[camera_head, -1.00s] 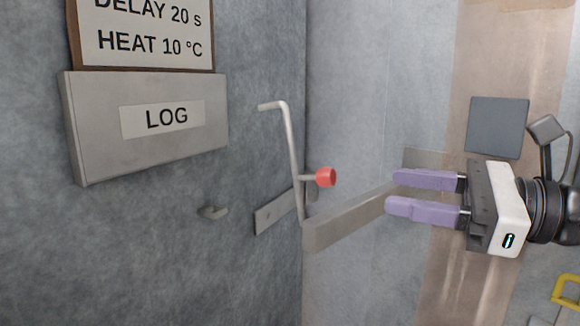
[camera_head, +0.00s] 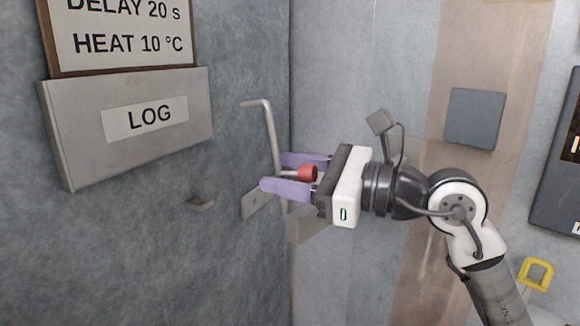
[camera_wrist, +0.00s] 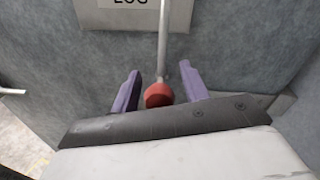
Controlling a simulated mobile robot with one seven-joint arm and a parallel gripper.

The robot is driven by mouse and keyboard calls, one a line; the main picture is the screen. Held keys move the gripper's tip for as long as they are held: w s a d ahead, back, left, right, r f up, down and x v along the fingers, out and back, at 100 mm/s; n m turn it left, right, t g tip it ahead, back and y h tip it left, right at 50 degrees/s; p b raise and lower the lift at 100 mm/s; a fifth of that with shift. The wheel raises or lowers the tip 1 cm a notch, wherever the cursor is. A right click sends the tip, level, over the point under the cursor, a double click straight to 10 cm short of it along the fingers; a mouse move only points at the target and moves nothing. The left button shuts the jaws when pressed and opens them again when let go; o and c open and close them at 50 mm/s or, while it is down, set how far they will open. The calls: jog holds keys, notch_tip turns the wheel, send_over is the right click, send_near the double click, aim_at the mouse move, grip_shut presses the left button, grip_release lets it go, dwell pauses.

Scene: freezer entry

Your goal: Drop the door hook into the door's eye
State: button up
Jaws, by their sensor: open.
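The door hook (camera_head: 268,135) is a thin grey rod, standing nearly upright with its bent top end pointing left. A red knob (camera_head: 308,173) sticks out from its lower part. My gripper (camera_head: 273,173) is open, with its purple fingers on either side of the knob. In the wrist view the red knob (camera_wrist: 158,95) sits between the two fingers, with a gap to each, and the rod (camera_wrist: 164,35) rises behind it. A small grey fitting (camera_head: 200,202), perhaps the eye, projects from the surface left of the rod; its opening cannot be made out. My gripper partly hides the rod's lower end.
A grey LOG box (camera_head: 130,122) juts out at upper left, under a framed sign (camera_head: 120,35). A flat bar (camera_head: 256,203) lies behind the rod's foot. A dark grey plate (camera_head: 474,118) and a yellow handle (camera_head: 536,274) are at right. Space below the fitting is clear.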

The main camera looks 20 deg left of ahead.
grip_shut()
dwell(0.3)
jog(key=shift+a, duration=0.15)
